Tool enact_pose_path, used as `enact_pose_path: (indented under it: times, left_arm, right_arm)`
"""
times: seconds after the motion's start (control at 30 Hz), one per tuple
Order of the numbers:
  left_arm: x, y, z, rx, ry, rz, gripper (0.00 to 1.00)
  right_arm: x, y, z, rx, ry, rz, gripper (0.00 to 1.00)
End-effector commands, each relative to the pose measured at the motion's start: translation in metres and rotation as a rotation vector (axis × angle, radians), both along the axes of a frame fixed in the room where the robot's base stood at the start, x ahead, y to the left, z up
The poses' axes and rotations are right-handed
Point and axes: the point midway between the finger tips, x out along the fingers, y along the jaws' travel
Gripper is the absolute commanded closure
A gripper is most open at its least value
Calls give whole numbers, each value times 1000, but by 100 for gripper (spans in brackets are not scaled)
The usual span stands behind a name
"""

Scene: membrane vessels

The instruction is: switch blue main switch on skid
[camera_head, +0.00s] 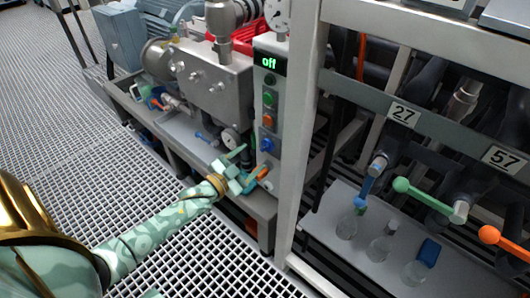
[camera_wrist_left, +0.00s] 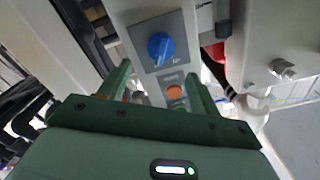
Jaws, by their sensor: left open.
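The blue main switch (camera_head: 266,144) is a round knob low on the narrow grey control panel (camera_head: 256,90) of the skid. In the left wrist view the blue switch (camera_wrist_left: 160,48) sits on a dark grey plate, with an orange button (camera_wrist_left: 175,92) below it in the picture. The panel's display (camera_head: 268,62) reads "off" in green. My left gripper (camera_head: 248,163) is open and empty, just below and in front of the switch in the head view. Its two green fingers (camera_wrist_left: 158,70) point toward the panel, apart from the knob. My right gripper is not in view.
A green button (camera_head: 267,98) and an orange button (camera_head: 267,120) sit above the switch. A pale frame post (camera_head: 303,130) stands close to the right of the panel. Glass flasks (camera_head: 347,227) stand on a shelf farther right. Grated floor (camera_head: 80,150) lies open at the left.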

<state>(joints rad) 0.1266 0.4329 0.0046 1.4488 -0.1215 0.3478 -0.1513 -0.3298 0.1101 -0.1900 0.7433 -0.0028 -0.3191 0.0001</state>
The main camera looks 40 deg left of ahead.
Motion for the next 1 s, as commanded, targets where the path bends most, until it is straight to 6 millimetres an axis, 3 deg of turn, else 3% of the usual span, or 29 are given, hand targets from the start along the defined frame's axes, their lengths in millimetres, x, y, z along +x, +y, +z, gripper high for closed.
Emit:
enact_pose_path:
  times: [0.1, 0.3, 0.67, 0.7, 0.87, 1.0]
  left_arm:
    - [28, -2, -6, 1, 2, 0, 37]
    - [56, -4, -4, 1, 3, 1, 37]
    - [63, -5, 0, 0, 2, 1, 37]
    - [63, -5, 0, 0, 2, 1, 40]
    - [63, -5, -1, 0, 3, 2, 81]
    - [63, -5, -1, -1, 3, 2, 81]
  right_arm:
    - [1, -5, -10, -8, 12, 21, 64]
    - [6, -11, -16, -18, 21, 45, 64]
    - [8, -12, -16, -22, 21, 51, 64]
    - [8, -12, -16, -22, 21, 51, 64]
    - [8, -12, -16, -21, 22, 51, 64]
    - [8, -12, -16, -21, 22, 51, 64]
